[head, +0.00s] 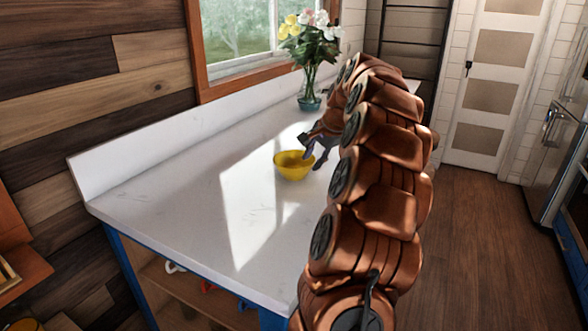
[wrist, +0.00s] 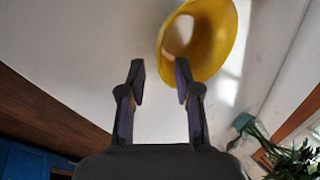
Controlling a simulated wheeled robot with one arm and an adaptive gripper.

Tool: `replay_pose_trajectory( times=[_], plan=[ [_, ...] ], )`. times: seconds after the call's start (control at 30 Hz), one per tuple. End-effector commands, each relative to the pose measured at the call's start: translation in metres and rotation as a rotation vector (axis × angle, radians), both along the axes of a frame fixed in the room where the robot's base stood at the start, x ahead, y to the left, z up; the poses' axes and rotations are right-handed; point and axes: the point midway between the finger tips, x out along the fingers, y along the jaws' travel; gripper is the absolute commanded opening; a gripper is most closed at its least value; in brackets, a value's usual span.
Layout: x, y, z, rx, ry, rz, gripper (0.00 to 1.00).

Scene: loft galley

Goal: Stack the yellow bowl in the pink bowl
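The yellow bowl (head: 292,172) stands upright on the white counter in the head view. In the wrist view the yellow bowl (wrist: 222,40) is at the upper right, its inside partly seen. My gripper (head: 313,158) is at the bowl's right side in the head view. In the wrist view my gripper (wrist: 160,82) is open, with a gap between its fingers. No pink bowl is seen in either view.
A glass vase of flowers (head: 310,95) stands farther back by the window. The white counter (head: 180,185) is clear left of and in front of the bowl. A low wall ledge (head: 150,145) runs along its back. Open shelves with small items lie below.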

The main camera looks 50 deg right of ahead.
Motion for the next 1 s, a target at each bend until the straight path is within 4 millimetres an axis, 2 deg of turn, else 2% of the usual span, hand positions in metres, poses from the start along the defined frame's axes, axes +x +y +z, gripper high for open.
replay_pose_trajectory(
  times=[0.4,0.63,0.93,1.0],
  plan=[
    [0.019,0.004,-0.039,0.002,0.003,0.002,0.33],
    [0.02,0.003,-0.041,0.001,0.001,0.002,0.33],
    [0.02,0.003,-0.041,0.002,0.002,0.001,0.03],
    [0.02,0.003,-0.041,0.002,0.002,0.001,0.0]
  ],
)
